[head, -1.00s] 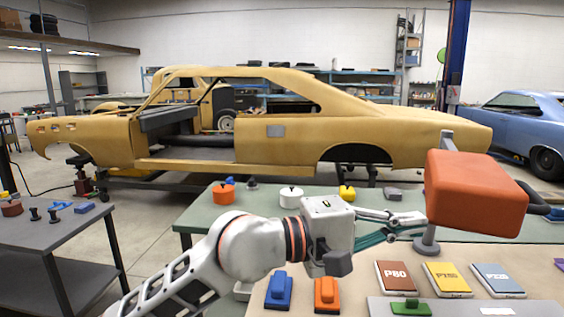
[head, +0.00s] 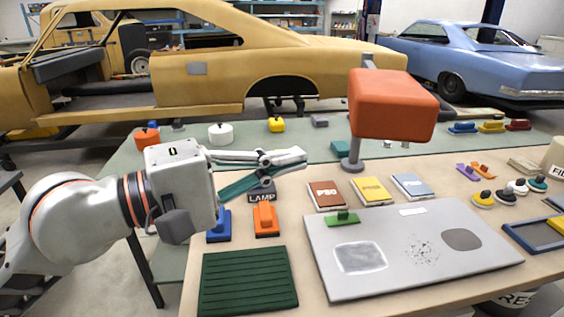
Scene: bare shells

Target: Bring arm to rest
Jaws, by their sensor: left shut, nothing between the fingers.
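My left arm comes in from the left. Its gripper (head: 300,157) is shut and empty, pointing right above the back part of the beige bench. In the picture its fingertips are just left of the post of a lamp with a big orange-red head (head: 392,104). I cannot tell the exact gap between them. My right arm and gripper are out of view.
On the bench lie a grey metal panel (head: 470,270), a green ribbed mat (head: 247,280), blue (head: 218,226) and orange (head: 265,219) blocks and sandpaper packs (head: 371,191). A green table (head: 120,165) adjoins behind. A tan car shell (head: 310,70) stands beyond.

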